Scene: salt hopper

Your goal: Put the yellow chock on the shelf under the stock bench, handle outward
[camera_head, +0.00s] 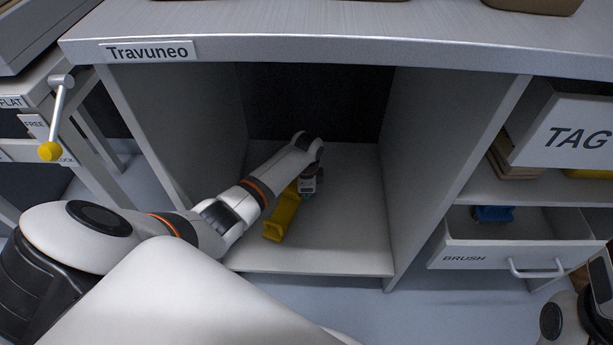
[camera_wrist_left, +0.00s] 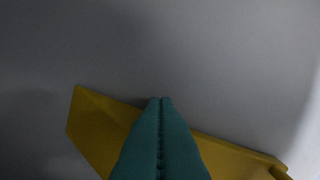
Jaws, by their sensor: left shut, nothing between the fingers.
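The yellow chock (camera_head: 282,216) lies on the floor of the open bay, the shelf (camera_head: 340,240) under the stock bench (camera_head: 330,48). One end of it points to the bay's front edge. My left arm reaches into the bay, and my left gripper (camera_head: 308,191) is at the chock's far right side. In the left wrist view the teal fingers (camera_wrist_left: 161,101) are pressed together with nothing between them. The chock (camera_wrist_left: 95,124) shows behind them on both sides. I cannot tell whether they touch it. Which end carries the handle is unclear. My right gripper is out of view.
Side walls (camera_head: 440,150) bound the bay, with free floor right of the chock. To the right, an open drawer (camera_head: 500,256) marked BRUSH sticks out, below a compartment with a TAG box (camera_head: 570,130). A yellow-knobbed lever (camera_head: 50,150) stands at the left.

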